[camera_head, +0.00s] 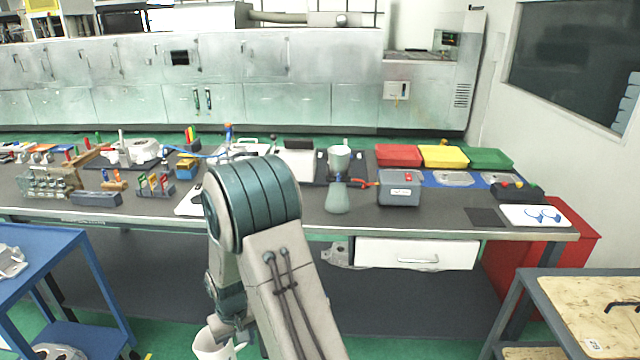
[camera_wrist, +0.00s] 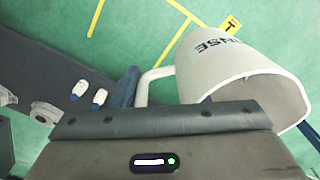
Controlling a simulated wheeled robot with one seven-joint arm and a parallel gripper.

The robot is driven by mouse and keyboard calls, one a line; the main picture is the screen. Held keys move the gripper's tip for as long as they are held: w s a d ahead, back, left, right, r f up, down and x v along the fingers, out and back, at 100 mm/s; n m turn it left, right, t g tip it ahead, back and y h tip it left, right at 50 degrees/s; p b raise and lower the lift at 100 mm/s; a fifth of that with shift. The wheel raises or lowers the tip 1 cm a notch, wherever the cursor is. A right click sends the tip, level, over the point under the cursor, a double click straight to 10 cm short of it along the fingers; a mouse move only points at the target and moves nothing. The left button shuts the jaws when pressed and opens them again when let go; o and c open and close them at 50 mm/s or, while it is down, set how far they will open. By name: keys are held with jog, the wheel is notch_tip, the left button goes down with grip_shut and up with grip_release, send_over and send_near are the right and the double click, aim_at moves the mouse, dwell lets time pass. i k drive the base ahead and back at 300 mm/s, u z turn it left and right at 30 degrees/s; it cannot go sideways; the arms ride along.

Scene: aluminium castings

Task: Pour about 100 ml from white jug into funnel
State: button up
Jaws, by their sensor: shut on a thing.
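The white jug (camera_head: 212,344) is low in the head view, in front of the bench and below its top, partly cut off by the frame edge. In the wrist view the jug (camera_wrist: 235,75) shows dark lettering on its side and a loop handle (camera_wrist: 147,86). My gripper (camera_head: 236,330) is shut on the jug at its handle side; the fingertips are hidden. The jug's contents cannot be seen. A pale green funnel-like cup (camera_head: 339,156) stands on the bench right of my arm, above a pale green conical flask (camera_head: 338,198).
A grey box (camera_head: 400,188) stands close right of the flask. Red (camera_head: 398,154), yellow (camera_head: 444,156) and green (camera_head: 490,158) trays sit behind. Tools and racks fill the bench's left. A blue cart (camera_head: 40,245) and a wood-topped table (camera_head: 590,305) flank the floor.

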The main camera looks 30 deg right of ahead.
aim_at(339, 156)
jog(key=z, duration=0.3)
jog(key=i, duration=0.55)
jog(key=z, duration=0.55)
